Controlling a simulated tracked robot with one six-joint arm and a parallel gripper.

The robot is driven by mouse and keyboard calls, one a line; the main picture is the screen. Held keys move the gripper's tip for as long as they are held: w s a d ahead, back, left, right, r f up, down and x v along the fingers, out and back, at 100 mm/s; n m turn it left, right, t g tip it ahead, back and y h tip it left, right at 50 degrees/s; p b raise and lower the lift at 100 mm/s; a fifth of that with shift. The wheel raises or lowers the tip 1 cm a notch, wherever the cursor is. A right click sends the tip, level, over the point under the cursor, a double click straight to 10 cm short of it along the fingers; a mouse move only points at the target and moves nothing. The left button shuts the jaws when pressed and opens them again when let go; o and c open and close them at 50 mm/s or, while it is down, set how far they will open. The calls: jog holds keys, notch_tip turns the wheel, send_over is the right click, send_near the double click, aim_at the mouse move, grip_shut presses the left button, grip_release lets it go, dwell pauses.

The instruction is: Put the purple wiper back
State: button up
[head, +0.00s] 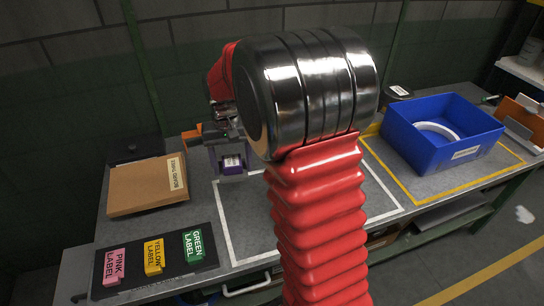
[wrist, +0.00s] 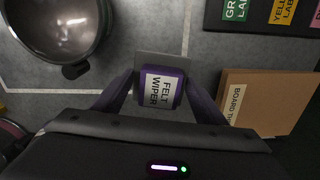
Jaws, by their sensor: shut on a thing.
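The purple wiper (wrist: 158,88) carries a white label reading FELT WIPER and shows in the middle of the wrist view. My gripper (wrist: 160,92) is shut on it, with one finger on each side. A flat grey piece (wrist: 163,61) shows at the wiper's far edge; I cannot tell whether it is part of it. In the head view the purple wiper (head: 233,161) shows left of my arm, near the worktable (head: 245,200). Whether it touches the table is unclear. My arm hides much of the table's middle.
A brown board box (head: 147,186) lies left, behind a black tray with pink, yellow and green labels (head: 155,258). A blue bin (head: 442,133) stands right inside a yellow outline. A round glossy dark vessel (wrist: 62,28) is upper left in the wrist view. White lines mark the table.

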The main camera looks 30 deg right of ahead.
jog(key=w+a+f+n, duration=0.3)
jog(key=w+f+n, duration=0.1)
jog(key=shift+a+f+n, duration=0.15)
jog(key=shift+f+n, duration=0.1)
jog(key=shift+n, duration=0.05)
